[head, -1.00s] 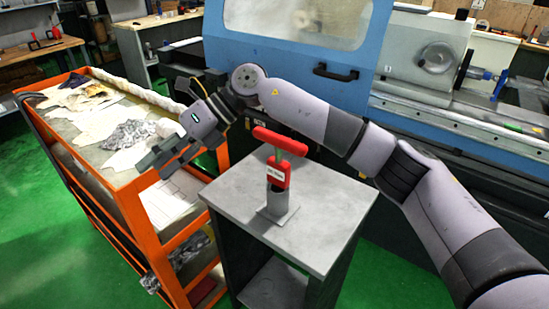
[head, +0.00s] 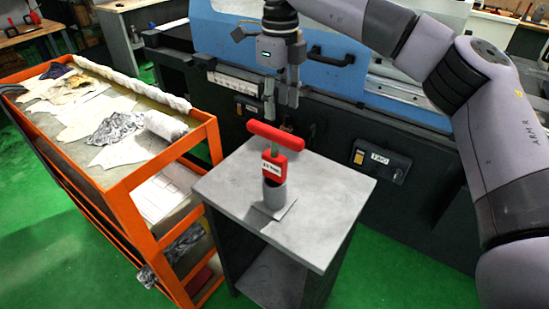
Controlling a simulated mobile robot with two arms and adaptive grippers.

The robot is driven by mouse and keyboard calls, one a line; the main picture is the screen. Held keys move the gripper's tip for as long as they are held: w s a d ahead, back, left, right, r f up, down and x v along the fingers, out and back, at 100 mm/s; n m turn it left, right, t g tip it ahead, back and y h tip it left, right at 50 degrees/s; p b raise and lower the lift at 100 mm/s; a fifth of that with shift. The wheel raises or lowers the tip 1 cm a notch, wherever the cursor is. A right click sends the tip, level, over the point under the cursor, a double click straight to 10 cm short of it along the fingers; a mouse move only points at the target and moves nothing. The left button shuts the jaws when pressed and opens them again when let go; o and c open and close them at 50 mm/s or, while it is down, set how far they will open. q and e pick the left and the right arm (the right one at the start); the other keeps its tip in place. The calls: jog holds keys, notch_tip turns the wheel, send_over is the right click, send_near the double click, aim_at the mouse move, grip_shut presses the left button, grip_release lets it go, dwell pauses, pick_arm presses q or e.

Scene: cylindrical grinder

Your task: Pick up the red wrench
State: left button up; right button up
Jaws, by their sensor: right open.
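My right gripper (head: 279,108) points downward, open and empty. In the picture it is just above the wrench's T-bar and appears to be behind it; I see no contact. My left gripper is not in view.
An orange-framed cart (head: 120,195) with cloths and a paper roll stands left of the table. The blue and dark grinding machine (head: 400,95) stands close behind. The tabletop around the holder is clear.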

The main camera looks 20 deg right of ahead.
aim_at(274, 130)
notch_tip(274, 130, down, 3)
jog(key=shift+f+p, duration=0.15)
jog(key=shift+p, duration=0.15)
jog(key=shift+a+f+p, duration=0.2)
jog(key=shift+f+p, duration=0.2)
jog(key=shift+f, duration=0.1)
jog(key=f, duration=0.1)
jog(key=f+p, duration=0.1)
jog(key=f, duration=0.1)
jog(key=shift+w+a+f+p, duration=0.25)
jog(key=shift+f+p, duration=0.05)
jog(key=shift+p, duration=0.05)
jog(key=shift+f, duration=0.45)
jog(key=shift+c, duration=0.2)
grip_shut()
jog(key=shift+r, duration=0.1)
